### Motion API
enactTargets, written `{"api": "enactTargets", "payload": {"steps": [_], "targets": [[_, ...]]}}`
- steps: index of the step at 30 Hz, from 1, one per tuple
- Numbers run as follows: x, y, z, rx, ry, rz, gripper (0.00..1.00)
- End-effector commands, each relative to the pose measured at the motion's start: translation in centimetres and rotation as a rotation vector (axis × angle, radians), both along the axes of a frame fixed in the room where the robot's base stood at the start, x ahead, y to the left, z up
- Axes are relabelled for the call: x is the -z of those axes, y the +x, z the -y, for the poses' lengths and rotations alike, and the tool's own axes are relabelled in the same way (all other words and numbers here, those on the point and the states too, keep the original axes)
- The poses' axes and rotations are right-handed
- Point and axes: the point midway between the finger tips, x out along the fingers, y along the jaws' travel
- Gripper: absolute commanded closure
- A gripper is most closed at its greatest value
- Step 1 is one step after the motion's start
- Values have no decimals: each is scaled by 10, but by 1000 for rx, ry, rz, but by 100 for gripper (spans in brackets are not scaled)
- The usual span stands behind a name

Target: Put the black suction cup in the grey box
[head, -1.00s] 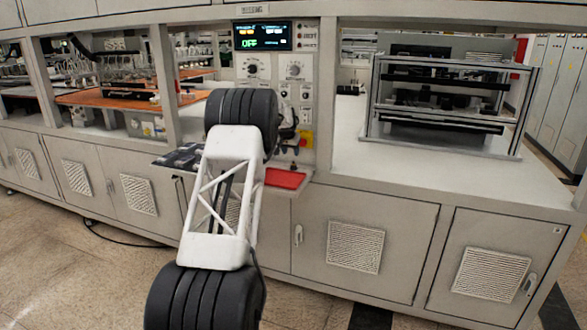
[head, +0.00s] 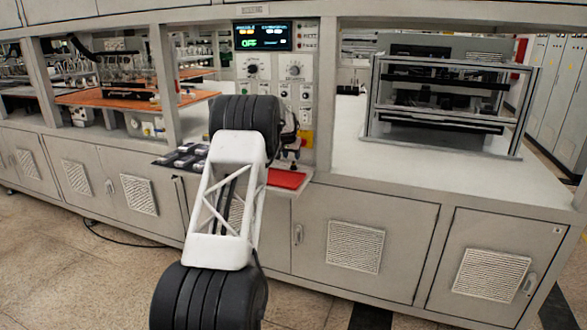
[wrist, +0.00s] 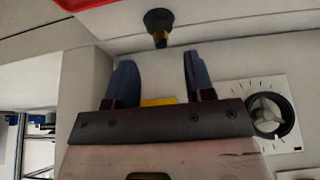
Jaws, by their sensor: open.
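A small black suction cup (wrist: 158,20) with a yellow part shows at the top middle of the wrist view. It lies beyond my gripper's fingertips, roughly in line with the gap between them, and looks apart from both. My gripper (wrist: 158,60) is open, with two bluish fingers and nothing between them. I cannot pick out a grey box for certain in either view.
A red tray (head: 286,179) lies on the ledge, with its edge also at the wrist view's top left (wrist: 85,3). Several dark blocks (head: 185,155) lie left of my arm. A control panel (head: 276,70) stands behind. A metal-framed rack (head: 445,100) stands right, with bare counter in front.

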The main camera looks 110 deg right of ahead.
Motion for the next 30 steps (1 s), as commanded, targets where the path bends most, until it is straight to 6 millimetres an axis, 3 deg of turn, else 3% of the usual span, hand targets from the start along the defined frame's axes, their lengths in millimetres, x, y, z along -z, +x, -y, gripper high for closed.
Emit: {"api": "enactTargets", "payload": {"steps": [21,30], "targets": [[43,-15,16,0,1,1,51],[47,-16,17,0,0,0,51]]}}
